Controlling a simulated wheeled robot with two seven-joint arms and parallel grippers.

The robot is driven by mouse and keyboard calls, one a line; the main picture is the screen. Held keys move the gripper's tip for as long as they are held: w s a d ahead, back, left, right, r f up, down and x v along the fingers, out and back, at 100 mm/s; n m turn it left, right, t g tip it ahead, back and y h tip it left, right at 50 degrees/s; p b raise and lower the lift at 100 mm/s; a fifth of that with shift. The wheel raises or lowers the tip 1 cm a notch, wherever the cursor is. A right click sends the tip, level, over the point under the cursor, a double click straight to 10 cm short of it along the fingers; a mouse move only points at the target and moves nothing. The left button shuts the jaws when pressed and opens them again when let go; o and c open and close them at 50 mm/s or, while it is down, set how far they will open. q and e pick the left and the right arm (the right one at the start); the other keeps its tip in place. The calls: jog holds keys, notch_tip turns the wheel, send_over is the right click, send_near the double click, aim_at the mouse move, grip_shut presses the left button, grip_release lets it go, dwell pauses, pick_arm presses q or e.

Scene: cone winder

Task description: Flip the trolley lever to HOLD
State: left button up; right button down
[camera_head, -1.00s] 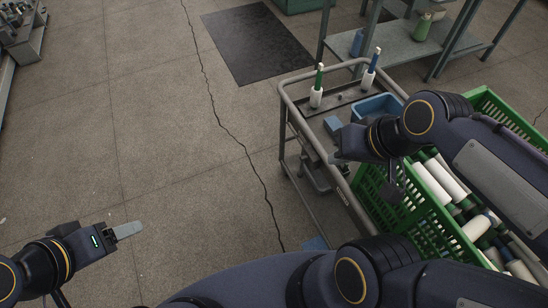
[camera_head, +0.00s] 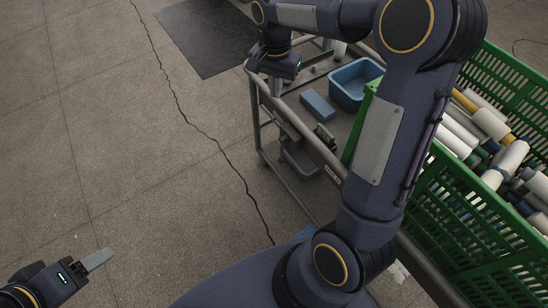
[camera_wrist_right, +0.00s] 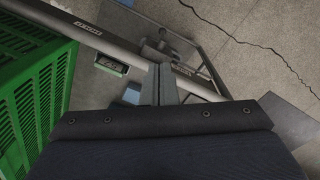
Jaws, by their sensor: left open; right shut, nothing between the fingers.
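The trolley (camera_head: 318,150) stands right of centre in the head view, with a grey rail along its left side. The rail carries a small label (camera_head: 333,173); in the right wrist view two labels show on the rail (camera_wrist_right: 120,47). I cannot make out the lever or its position clearly. My right gripper (camera_head: 275,88) points down at the trolley's left rail, near its far corner. Its fingers (camera_wrist_right: 165,84) are together and empty; whether they touch anything is unclear. My left gripper (camera_head: 98,259) is open and empty over the floor at lower left.
A green crate (camera_head: 470,215) full of cones and tubes sits at the trolley's right. On the trolley are a blue bin (camera_head: 352,84), a blue block (camera_head: 317,105) and a small green item (camera_head: 325,135). The floor to the left is clear, with a dark mat (camera_head: 205,35).

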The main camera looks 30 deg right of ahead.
aim_at(282, 151)
pick_arm(q)
notch_tip(282, 151, down, 10)
jog(key=b, duration=0.8)
jog(key=shift+f+b, duration=0.2)
jog(key=shift+b, duration=0.2)
pick_arm(e)
jog(key=w+f+m+g+h, duration=0.1)
jog(key=w+f, duration=0.3)
jog(key=f, duration=0.5)
jog(key=w+a+f+m+g+h, duration=0.1)
jog(key=w+f+m+h, duration=0.1)
jog(key=f, duration=0.6)
jog(key=w+f+m+g+h, duration=0.1)
jog(key=w+f+m, duration=0.2)
jog(key=f, duration=0.6)
jog(key=w, duration=0.2)
jog(key=shift+w+a+f+h, duration=0.2)
jog(key=shift+w+f+h, duration=0.1)
jog(key=shift+w, duration=0.1)
pick_arm(q)
notch_tip(282, 151, down, 3)
jog(key=b, duration=0.3)
jog(key=shift+f, duration=0.15)
pick_arm(e)
jog(key=s+x, duration=0.2)
jog(key=x, duration=1.1)
jog(key=shift+s+a+r, duration=0.25)
jog(key=shift+s, duration=0.15)
